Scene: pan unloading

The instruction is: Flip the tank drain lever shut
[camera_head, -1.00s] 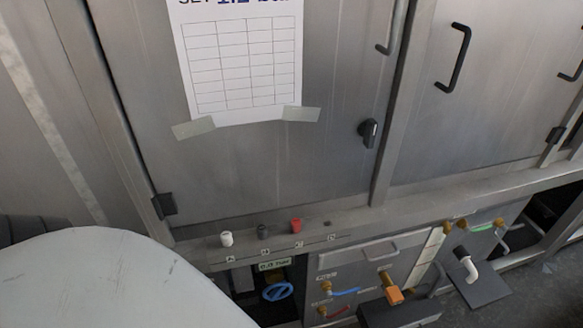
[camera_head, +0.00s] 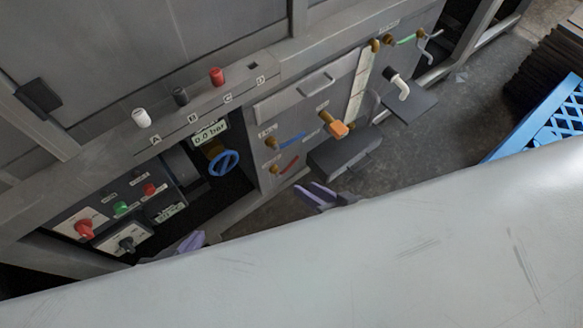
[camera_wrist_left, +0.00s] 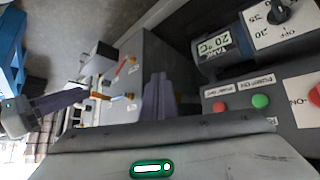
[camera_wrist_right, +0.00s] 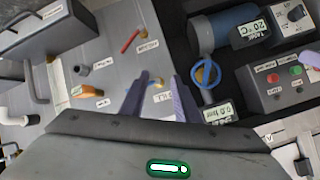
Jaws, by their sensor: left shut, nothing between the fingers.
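Several small levers are on the grey lower panel: a blue lever (camera_head: 291,140), a red lever (camera_head: 289,164) below it, and a green lever (camera_head: 404,40) further right. Their labels are too small to read, so I cannot tell which is the tank drain lever. The red lever also shows in the right wrist view (camera_wrist_right: 130,41). My left gripper (camera_head: 192,241) is shut and empty, low in front of the cabinet; its fingers also show in the left wrist view (camera_wrist_left: 158,97). My right gripper (camera_head: 322,196) is open and empty, below and right of the blue and red levers.
An orange-handled tap (camera_head: 338,128) juts from the panel above a dark ledge (camera_head: 345,150). A blue handwheel (camera_head: 223,163) sits in the dark opening, with a red knob (camera_head: 85,228) on the control box at left. A blue crate (camera_head: 545,118) stands on the floor at right.

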